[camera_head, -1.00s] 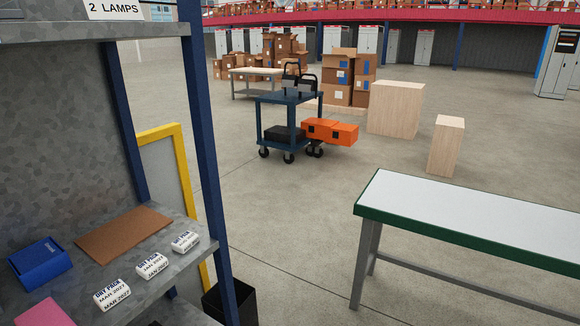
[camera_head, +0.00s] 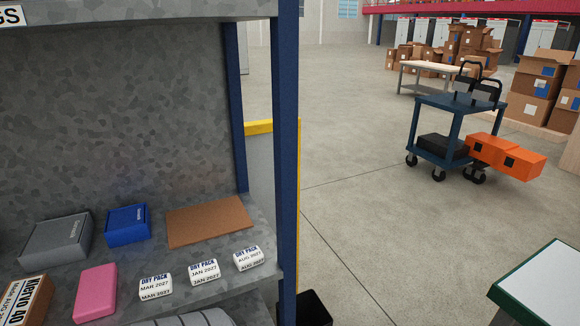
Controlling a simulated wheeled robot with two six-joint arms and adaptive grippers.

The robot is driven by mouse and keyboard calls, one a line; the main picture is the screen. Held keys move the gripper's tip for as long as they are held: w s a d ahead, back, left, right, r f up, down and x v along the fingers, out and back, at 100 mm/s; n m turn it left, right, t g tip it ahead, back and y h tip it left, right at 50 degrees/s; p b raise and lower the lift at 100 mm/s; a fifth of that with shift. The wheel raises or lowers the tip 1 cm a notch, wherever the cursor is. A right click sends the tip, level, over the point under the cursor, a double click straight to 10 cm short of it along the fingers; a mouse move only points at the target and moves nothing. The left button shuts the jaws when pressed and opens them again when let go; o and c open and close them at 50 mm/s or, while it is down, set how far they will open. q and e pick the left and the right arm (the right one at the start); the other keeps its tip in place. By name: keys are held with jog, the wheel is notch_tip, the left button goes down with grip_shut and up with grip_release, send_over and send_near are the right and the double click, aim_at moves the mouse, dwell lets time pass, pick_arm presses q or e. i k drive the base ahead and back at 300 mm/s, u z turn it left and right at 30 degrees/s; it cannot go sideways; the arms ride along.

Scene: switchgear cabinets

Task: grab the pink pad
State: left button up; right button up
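The pink pad (camera_head: 96,292) lies on the grey metal shelf (camera_head: 225,284) at the lower left. It is a flat pink block near the shelf's front edge. A brown labelled box (camera_head: 27,301) is to its left and a white dry pack (camera_head: 155,287) is to its right. Neither of my grippers is in view.
Two more dry packs (camera_head: 204,272) (camera_head: 248,258), a blue box (camera_head: 128,225), a grey box (camera_head: 58,241) and a brown board (camera_head: 209,221) share the shelf. A blue post (camera_head: 286,150) bounds it at right. A cart (camera_head: 455,125) and a white-topped table (camera_head: 545,290) stand beyond open floor.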

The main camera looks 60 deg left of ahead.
aim_at(97, 292)
jog(key=z, duration=1.7)
jog(key=i, duration=1.05)
jog(key=u, duration=4.55)
jog(key=i, duration=1.05)
jog(key=z, duration=0.05)
